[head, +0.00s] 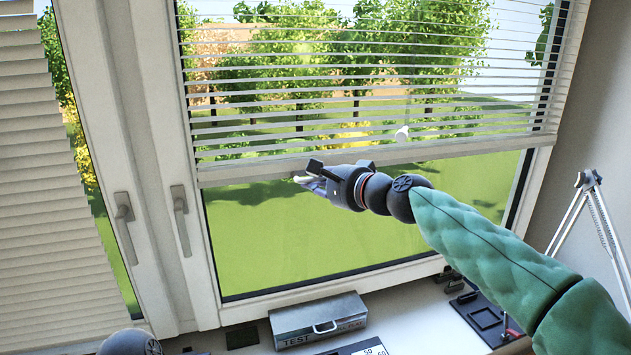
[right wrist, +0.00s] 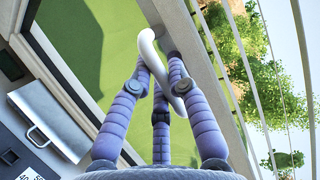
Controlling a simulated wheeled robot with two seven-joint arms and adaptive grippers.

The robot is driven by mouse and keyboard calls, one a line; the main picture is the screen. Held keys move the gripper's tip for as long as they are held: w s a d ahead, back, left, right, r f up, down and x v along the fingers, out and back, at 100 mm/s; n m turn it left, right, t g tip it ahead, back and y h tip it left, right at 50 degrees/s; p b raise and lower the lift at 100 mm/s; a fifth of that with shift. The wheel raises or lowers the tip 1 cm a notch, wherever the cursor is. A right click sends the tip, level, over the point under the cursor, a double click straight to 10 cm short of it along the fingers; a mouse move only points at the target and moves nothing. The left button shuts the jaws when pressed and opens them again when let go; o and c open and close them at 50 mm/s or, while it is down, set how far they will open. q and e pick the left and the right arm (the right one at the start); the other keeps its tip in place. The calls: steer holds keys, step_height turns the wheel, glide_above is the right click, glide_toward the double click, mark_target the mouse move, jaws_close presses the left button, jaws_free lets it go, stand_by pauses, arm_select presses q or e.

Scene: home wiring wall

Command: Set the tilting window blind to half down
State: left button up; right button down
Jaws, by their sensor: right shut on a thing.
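The window blind (head: 365,88) covers the upper part of the right window pane. Its slats are turned open, and trees show between them. Its bottom rail (head: 450,149) hangs roughly halfway down the visible pane, with bare glass below. My right gripper (head: 306,178) is at the lower edge of this rail, left of its middle. In the right wrist view, its fingers (right wrist: 158,72) are closed around a white curved handle (right wrist: 147,45) by the rail. The fingers hide part of the handle. My left gripper is not in view.
Another blind (head: 45,200) with closed slats hangs at the left. Two window handles (head: 125,213) and (head: 181,218) are on the frames between. A grey metal box (head: 318,318) stands on the sill below, and a lamp arm (head: 598,205) rises at the right.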

steer(key=c, duration=1.1)
jaws_free()
steer(key=shift+c, duration=0.2)
steer(key=shift+d, duration=0.1)
steer(key=v, duration=1.2)
steer(key=shift+r, duration=0.15)
